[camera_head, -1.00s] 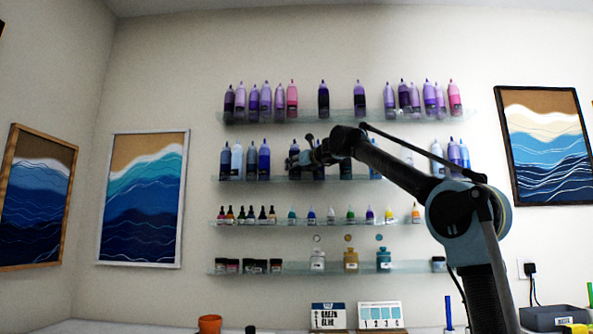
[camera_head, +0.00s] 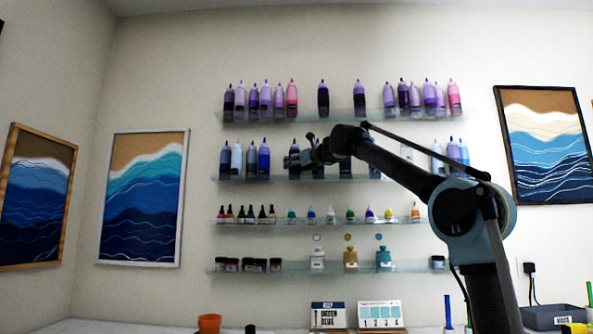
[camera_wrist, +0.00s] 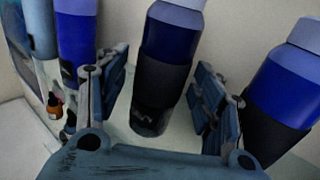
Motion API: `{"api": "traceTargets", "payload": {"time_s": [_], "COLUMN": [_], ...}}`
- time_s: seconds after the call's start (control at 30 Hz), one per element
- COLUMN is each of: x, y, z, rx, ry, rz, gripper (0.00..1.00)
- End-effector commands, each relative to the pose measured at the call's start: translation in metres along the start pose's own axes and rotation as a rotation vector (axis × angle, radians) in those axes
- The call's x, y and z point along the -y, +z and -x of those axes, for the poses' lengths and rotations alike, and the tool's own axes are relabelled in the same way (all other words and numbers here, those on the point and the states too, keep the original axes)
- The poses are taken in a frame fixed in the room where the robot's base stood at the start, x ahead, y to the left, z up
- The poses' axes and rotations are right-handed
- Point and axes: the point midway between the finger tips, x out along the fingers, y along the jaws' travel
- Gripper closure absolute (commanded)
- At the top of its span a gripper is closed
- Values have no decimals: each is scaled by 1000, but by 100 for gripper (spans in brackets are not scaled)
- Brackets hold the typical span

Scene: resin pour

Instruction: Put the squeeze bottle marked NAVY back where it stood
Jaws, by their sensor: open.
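In the wrist view a dark blue squeeze bottle (camera_wrist: 172,38) with a pale blue top and a dark band stands upright on a glass shelf. A small mark low on its front is too blurred to read, so I cannot confirm NAVY. My gripper (camera_wrist: 157,85) is open, with one finger on each side of this bottle and visible gaps between. In the head view my gripper (camera_head: 293,160) is at the second shelf from the top (camera_head: 240,178), near its middle, and my arm hides part of the bottles there.
Another blue bottle (camera_wrist: 285,88) stands close to the right finger, and one (camera_wrist: 78,40) stands beyond the left finger. The top shelf (camera_head: 350,114) holds purple and pink bottles; lower shelves hold small bottles and jars.

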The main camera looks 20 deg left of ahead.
Motion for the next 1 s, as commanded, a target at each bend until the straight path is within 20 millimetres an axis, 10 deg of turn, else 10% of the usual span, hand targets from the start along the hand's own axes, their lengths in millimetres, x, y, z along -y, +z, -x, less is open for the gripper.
{"api": "traceTargets", "payload": {"time_s": [1.0], "x": [0], "y": [0], "z": [113], "rx": [0], "ry": [0], "rz": [0], "gripper": [38]}}
